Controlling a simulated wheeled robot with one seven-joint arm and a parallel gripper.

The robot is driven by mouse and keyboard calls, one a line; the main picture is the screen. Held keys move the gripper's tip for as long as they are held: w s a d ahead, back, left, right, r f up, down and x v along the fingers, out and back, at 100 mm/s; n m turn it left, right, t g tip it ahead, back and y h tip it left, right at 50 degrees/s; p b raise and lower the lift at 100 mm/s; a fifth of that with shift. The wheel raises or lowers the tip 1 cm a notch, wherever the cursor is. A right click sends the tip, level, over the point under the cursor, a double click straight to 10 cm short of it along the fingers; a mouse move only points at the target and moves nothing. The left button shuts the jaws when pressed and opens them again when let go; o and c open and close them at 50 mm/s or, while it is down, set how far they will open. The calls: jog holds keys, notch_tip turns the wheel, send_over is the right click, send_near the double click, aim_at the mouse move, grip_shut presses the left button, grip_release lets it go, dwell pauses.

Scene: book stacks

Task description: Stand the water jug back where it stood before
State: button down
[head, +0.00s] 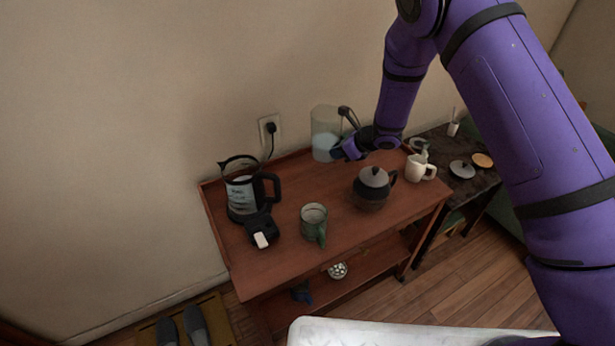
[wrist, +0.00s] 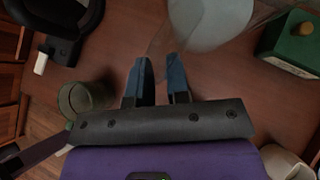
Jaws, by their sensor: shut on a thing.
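The water jug (head: 325,133) is clear, with pale water in it, and looks upright at the back of the wooden cart (head: 285,262). My gripper (head: 342,151) is at the jug's lower right side in the head view. In the wrist view, the jug's clear wall and pale water (wrist: 200,22) are at the top, and my gripper's blue fingertips (wrist: 159,68) reach to its near edge, shut on it with a gap between them. I cannot tell whether the jug's base touches the cart top.
A glass kettle (head: 241,196) stands left, with a green mug (head: 314,215) in front. A dark teapot (head: 371,192) and white mug (head: 420,168) stand right. The wrist view shows a green box (wrist: 285,50) beside the jug. Bare wood lies between kettle and jug.

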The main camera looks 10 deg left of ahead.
jog(key=a+f+n+g, duration=0.1)
jog(key=a+f, duration=0.3)
jog(key=f, duration=0.4)
jog(key=shift+w+f+n+g+y, duration=0.15)
jog(key=shift+f+n+g+y, duration=0.15)
jog(key=shift+n, duration=0.2)
jog(key=c, duration=1.1)
grip_release()
jog(key=shift+f, duration=0.15)
jog(key=v, duration=1.2)
